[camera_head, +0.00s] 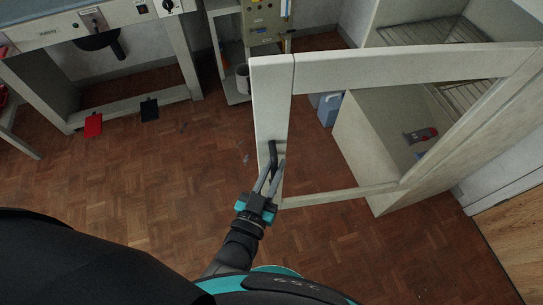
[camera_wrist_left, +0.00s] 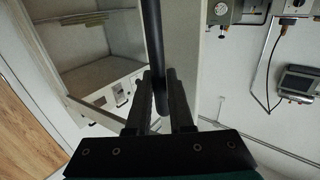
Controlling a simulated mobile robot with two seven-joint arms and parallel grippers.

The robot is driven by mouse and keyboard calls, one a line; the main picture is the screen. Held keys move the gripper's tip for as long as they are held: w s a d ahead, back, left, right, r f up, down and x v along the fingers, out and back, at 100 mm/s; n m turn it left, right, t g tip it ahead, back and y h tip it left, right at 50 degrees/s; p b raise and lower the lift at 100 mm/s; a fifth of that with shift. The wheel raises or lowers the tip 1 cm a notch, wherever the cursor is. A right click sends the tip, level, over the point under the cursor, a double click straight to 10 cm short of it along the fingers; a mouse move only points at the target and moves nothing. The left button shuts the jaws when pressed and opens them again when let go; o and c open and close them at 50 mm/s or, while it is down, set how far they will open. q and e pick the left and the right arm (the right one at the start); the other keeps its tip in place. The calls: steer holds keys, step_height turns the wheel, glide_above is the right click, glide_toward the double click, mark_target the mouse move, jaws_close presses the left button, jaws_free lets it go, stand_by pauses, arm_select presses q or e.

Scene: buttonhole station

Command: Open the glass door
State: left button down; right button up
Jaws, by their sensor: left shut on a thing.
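The glass door (camera_head: 271,100) is a pale wooden frame with a clear pane, and it stands swung out from its cabinet (camera_head: 365,150). A dark bar handle (camera_head: 272,158) is fixed on the door's left stile. My left gripper (camera_head: 271,178) is shut on this handle in the head view. In the left wrist view the handle (camera_wrist_left: 152,40) runs down between the two dark fingers of the gripper (camera_wrist_left: 160,100). The door's free edge is at the left and its far side is at the right. My right gripper is not in view.
Wire racks (camera_head: 440,33) show inside the cabinet. A blue box (camera_head: 329,108) stands on the floor beside the cabinet. A workbench (camera_head: 60,30) with red (camera_head: 93,125) and black pedals is at the back left. The brown floor left of the door is clear.

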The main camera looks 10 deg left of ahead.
arm_select(q)
steer(key=s+d, duration=0.1)
steer(key=s, duration=0.1)
steer(key=s+d, duration=0.1)
steer(key=s, duration=0.1)
steer(key=shift+d, duration=0.15)
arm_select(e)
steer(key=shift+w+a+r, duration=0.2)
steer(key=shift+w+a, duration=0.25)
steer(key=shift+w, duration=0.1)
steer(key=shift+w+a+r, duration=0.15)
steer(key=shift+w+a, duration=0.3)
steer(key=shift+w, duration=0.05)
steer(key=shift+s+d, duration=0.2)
arm_select(q)
steer(key=c, duration=1)
jaws_free()
steer(key=shift+w, duration=0.1)
steer(key=shift+o, duration=1)
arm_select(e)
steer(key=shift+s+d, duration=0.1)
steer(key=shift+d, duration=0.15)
arm_select(q)
steer(key=shift+a+p, duration=0.2)
steer(key=shift+p, duration=0.1)
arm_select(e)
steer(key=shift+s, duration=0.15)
